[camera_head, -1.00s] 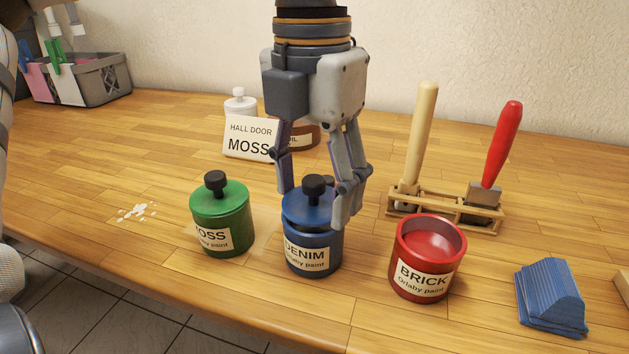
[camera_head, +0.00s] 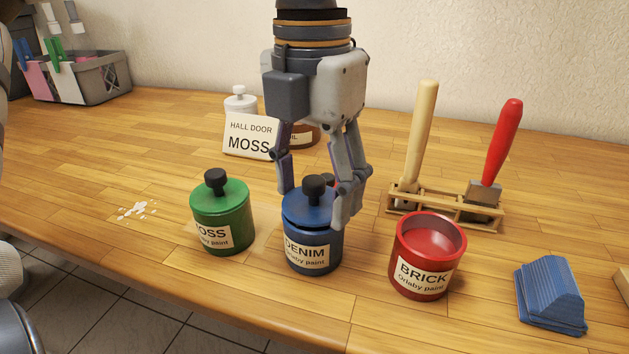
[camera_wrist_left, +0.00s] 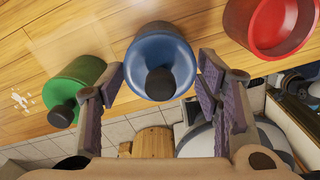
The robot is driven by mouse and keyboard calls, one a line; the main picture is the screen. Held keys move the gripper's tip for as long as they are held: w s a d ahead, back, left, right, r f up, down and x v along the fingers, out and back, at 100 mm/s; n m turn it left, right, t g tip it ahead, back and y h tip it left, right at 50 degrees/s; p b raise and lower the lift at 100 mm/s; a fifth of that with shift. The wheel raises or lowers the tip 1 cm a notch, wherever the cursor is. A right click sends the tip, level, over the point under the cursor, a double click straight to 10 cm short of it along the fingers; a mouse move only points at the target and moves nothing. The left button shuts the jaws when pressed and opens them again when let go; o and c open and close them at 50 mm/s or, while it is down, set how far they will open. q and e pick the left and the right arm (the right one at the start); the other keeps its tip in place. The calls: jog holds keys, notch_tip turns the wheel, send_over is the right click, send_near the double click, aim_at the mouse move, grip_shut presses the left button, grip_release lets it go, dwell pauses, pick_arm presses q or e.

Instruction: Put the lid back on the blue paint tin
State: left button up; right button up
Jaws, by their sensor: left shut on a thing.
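The blue paint tin (camera_head: 313,256), labelled DENIM, stands upright on the bench between the green and red tins. Its blue lid (camera_head: 300,208) with a black knob is at the tin's mouth, looking level and seated or nearly so. My left gripper (camera_head: 312,207) points down from above and is shut on the lid, one finger on each side. In the left wrist view the lid (camera_wrist_left: 148,52) lies between the two fingers and hides the tin's mouth. My right gripper is not in view.
The lidded green tin (camera_head: 223,228) stands close left, the open red tin (camera_head: 420,282) right. A wooden rack (camera_head: 450,207) with upright tools is behind right, a blue ridged block (camera_head: 550,295) at the right. A MOSS card (camera_head: 250,137) stands behind. White flakes (camera_head: 137,210) lie on the bench.

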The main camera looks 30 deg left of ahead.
pick_arm(q)
jog(key=o, duration=1.1)
jog(key=o, duration=0.5)
jog(key=shift+c, duration=0.2)
jog(key=shift+r, duration=3.55)
grip_shut()
